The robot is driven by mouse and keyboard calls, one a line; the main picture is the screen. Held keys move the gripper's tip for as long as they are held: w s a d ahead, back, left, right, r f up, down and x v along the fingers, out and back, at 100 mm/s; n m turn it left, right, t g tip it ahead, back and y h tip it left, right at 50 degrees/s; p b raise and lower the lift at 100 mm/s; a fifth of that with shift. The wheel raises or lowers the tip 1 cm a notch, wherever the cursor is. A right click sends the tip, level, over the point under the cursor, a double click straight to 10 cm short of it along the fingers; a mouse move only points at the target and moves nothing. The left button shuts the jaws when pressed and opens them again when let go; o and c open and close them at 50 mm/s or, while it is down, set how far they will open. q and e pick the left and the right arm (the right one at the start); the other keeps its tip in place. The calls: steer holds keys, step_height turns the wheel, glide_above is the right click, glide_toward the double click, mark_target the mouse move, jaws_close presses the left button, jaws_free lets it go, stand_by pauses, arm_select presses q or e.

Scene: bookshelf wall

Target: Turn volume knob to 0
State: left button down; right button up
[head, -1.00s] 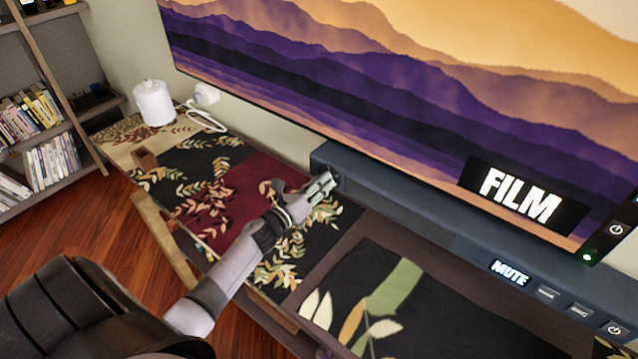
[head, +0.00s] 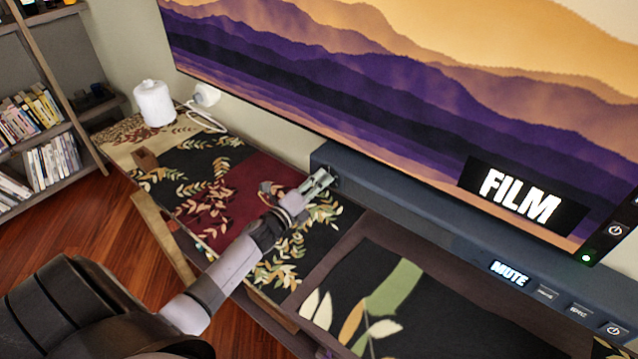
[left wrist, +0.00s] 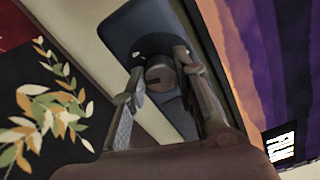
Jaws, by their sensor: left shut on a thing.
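The volume knob (left wrist: 160,74) is a small round dark knob with a darker notch, on the end face of the dark soundbar (head: 420,217). My left gripper (head: 321,181) reaches that end of the soundbar. In the left wrist view my left gripper (left wrist: 158,66) has one finger on each side of the knob and is shut on it. In the head view the fingers largely hide the knob. The soundbar's display (head: 510,273) reads MUTE. My right gripper is not in view.
A large TV (head: 400,110) showing mountains and the word FILM hangs just above the soundbar. The cabinet top (head: 230,190) has a leaf-patterned cover. A white jar (head: 154,103) stands at its far left end. A bookshelf (head: 50,130) is at the left.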

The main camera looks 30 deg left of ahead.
arm_select(q)
steer(key=m, duration=1.1)
steer(key=m+b, duration=0.1)
steer(key=m, duration=0.9)
steer(key=m+b, duration=0.1)
steer(key=m, duration=1)
steer(key=shift+s+d+f+m, duration=0.1)
steer(key=shift+d+f+m, duration=0.1)
steer(key=shift+d+m, duration=0.1)
stand_by(0.3)
stand_by(0.6)
steer(key=c, duration=1.3)
jaws_free()
steer(key=shift+r, duration=0.15)
